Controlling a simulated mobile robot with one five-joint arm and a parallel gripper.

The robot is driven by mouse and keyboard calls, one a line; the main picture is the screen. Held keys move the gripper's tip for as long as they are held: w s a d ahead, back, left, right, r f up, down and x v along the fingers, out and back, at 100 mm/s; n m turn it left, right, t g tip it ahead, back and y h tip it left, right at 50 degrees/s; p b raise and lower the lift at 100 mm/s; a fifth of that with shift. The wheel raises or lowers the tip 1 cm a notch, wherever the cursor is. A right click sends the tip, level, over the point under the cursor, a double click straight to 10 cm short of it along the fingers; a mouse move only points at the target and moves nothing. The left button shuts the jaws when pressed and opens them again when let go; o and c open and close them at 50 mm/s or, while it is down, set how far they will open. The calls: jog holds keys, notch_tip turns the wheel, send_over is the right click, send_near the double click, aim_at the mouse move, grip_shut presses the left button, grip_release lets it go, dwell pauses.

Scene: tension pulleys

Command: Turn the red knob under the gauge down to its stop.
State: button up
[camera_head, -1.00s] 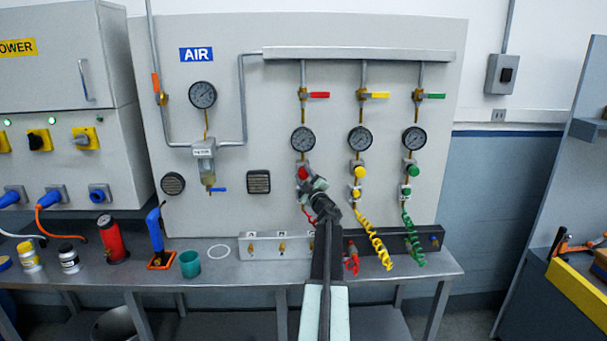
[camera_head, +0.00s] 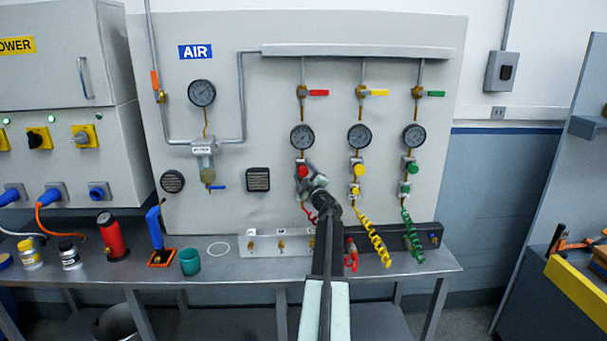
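The red knob (camera_head: 302,171) sits on the panel below the left gauge (camera_head: 302,137) of the row of three. My gripper (camera_head: 306,177) is at the knob, coming from below and to the right. Its fingers are small here and overlap the knob's lower part. I cannot tell whether they are closed on it or only beside it. My wrist and arm hide the part of the red line just below the knob; some red coil (camera_head: 310,213) shows to the left of my wrist.
Yellow knobs (camera_head: 358,170) and a yellow coiled hose (camera_head: 374,237) are close to the right of my arm. Green knobs (camera_head: 412,168) and a green hose (camera_head: 412,238) are further right. The bench (camera_head: 240,277) below holds a teal cup (camera_head: 190,262) and a red bottle (camera_head: 112,237).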

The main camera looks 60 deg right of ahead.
jog(key=b+v, duration=0.1)
jog(key=v, duration=0.6)
jog(key=shift+s+a+b, duration=0.2)
jog(key=shift+s+b, duration=0.15)
jog(key=shift+b, duration=0.05)
jog(key=shift+f, duration=0.1)
